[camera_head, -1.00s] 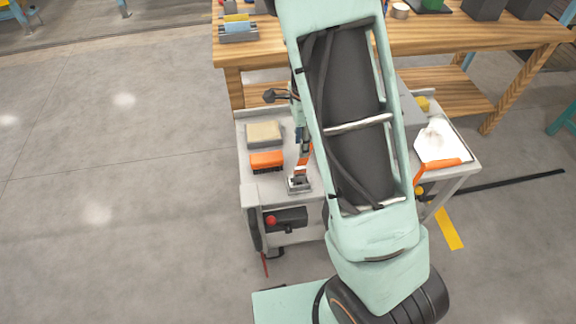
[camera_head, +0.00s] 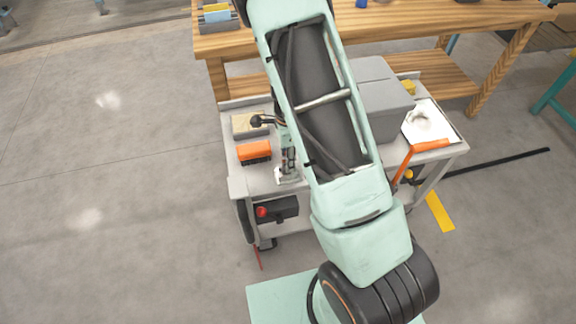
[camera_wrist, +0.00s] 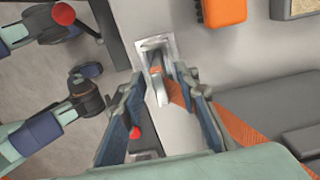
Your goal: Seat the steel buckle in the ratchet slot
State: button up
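My gripper (camera_wrist: 157,95) points down over the cart top, with its two dark blue fingers spread apart. It also shows in the head view (camera_head: 288,160), partly behind my arm. A small light steel piece, seemingly the buckle (camera_wrist: 160,92), appears between the fingers with visible space at the sides. An orange strap (camera_wrist: 247,128) runs from beside it to the lower right, partly hidden by a finger. A square steel fitting, seemingly the ratchet (camera_wrist: 154,43), lies just beyond the fingertips. Whether the buckle is in its slot I cannot tell.
An orange brush-like block (camera_head: 254,151) and a tan-topped block (camera_head: 242,124) lie left on the cart (camera_head: 236,185). A grey case (camera_head: 386,108) and white sheet (camera_head: 428,120) are at right. A black box with a red knob (camera_head: 275,210) hangs at the front. A wooden bench (camera_head: 420,38) stands behind.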

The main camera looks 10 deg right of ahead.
grip_shut()
jog(key=shift+r, duration=0.1)
dwell(0.3)
jog(key=shift+w+r, duration=0.1)
jog(key=shift+r, duration=0.35)
notch_tip(320, 180, up, 2)
jog(key=shift+r+p, duration=0.15)
jog(key=shift+p, duration=0.2)
jog(key=s+a+r+p, duration=0.3)
jog(key=s+r, duration=0.6)
jog(key=s, duration=0.4)
jog(key=shift+s+a+r, duration=0.3)
jog(key=shift+a+r, duration=0.05)
jog(key=shift+a, duration=0.25)
